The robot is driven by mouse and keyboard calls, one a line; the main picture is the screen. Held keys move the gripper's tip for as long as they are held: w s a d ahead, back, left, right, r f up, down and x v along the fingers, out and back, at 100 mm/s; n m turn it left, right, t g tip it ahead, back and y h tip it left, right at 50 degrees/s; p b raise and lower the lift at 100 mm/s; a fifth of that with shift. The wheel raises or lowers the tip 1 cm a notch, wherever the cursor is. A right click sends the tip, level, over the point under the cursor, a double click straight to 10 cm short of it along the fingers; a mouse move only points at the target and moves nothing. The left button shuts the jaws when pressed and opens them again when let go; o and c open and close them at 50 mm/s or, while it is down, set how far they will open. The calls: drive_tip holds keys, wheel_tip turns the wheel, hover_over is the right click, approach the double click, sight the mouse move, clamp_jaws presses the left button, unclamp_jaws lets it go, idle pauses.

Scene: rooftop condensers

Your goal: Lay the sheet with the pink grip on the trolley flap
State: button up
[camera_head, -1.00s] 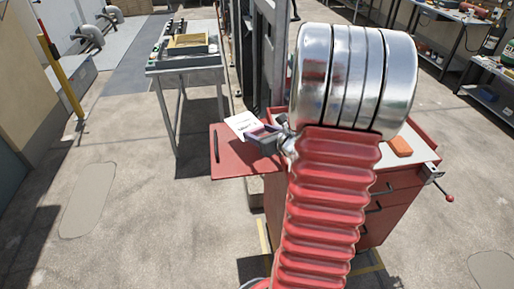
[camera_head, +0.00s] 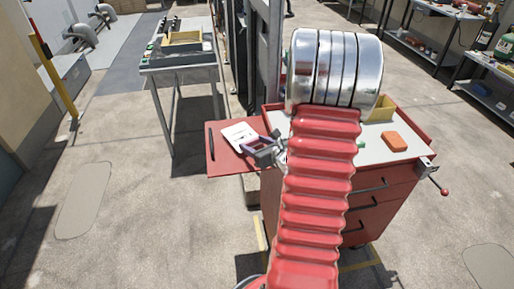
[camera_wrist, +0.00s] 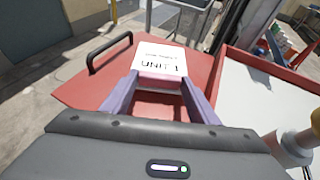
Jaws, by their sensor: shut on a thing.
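My gripper (camera_wrist: 160,80) has purple fingers, shut on the pink grip (camera_wrist: 161,77) at the near edge of a white sheet (camera_wrist: 161,57) with dark print. The sheet reaches away from the fingers over the red trolley flap (camera_wrist: 85,88). In the head view the sheet (camera_head: 238,133) shows over the far part of the flap (camera_head: 224,164), with my gripper (camera_head: 258,148) at its near right. The sheet looks nearly flat; I cannot tell whether it touches the flap. My arm hides part of the trolley (camera_head: 385,185).
A black handle (camera_wrist: 110,52) stands on the flap's left edge. The trolley top carries an orange block (camera_head: 395,142) and a yellow bin (camera_head: 381,108). A metal table (camera_head: 178,68) with a tray stands behind left. The flap's near part is bare.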

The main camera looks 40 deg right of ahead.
drive_tip(key=shift+f, duration=1.1)
drive_tip(key=o, duration=1.1)
drive_tip(key=shift+f, duration=0.1)
drive_tip(key=shift+c, duration=0.2)
drive_tip(key=v, duration=1.2)
